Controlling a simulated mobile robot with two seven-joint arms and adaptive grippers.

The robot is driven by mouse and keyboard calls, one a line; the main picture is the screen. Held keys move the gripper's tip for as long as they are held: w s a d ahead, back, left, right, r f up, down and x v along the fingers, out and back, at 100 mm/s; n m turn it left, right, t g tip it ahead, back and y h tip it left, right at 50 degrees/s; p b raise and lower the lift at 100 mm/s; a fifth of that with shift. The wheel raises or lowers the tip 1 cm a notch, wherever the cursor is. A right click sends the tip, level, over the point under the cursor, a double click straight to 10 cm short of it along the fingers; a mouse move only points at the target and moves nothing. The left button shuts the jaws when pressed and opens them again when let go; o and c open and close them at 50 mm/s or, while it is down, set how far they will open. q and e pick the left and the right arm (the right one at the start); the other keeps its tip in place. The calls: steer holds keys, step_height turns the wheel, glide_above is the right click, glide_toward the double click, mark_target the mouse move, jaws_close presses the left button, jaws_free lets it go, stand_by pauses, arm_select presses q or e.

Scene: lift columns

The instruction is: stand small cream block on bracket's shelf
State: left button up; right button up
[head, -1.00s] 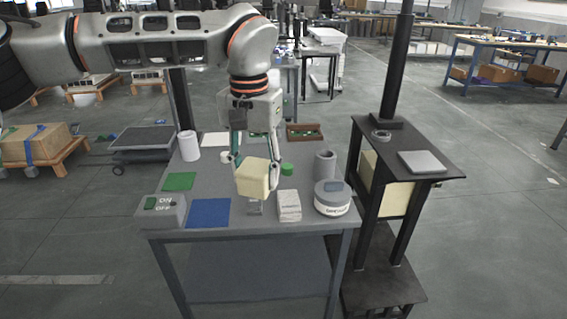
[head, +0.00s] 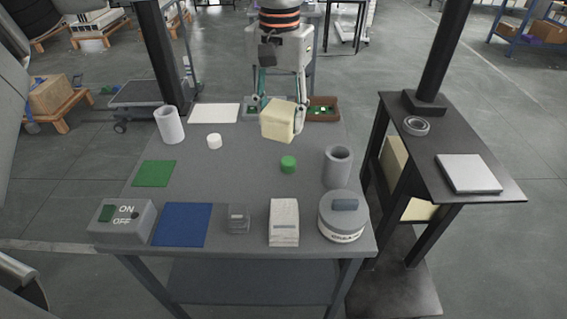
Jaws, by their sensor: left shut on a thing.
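A cream block (head: 278,119) is held by my left gripper (head: 283,104), which is shut on it. The gripper reaches down from the top of the head view, with a finger on each side of the block. The block appears raised above the back middle of the grey table and looks slightly tilted. A small grey piece (head: 238,219) near the table's front edge may be the bracket, but its shelf is hard to make out. My right gripper is out of view.
The grey table (head: 240,168) is clear in the middle. A dark stand (head: 455,150) is at right.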

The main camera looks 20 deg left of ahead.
arm_select(q)
step_height(320, 180, down, 13)
steer(key=shift+f+b, duration=0.15)
steer(key=shift+b, duration=0.75)
steer(key=shift+f, duration=0.4)
step_height(320, 180, down, 4)
steer(key=shift+f+b, duration=0.1)
steer(key=shift+b, duration=0.25)
steer(key=o, duration=1.2)
steer(key=shift+o, duration=0.7)
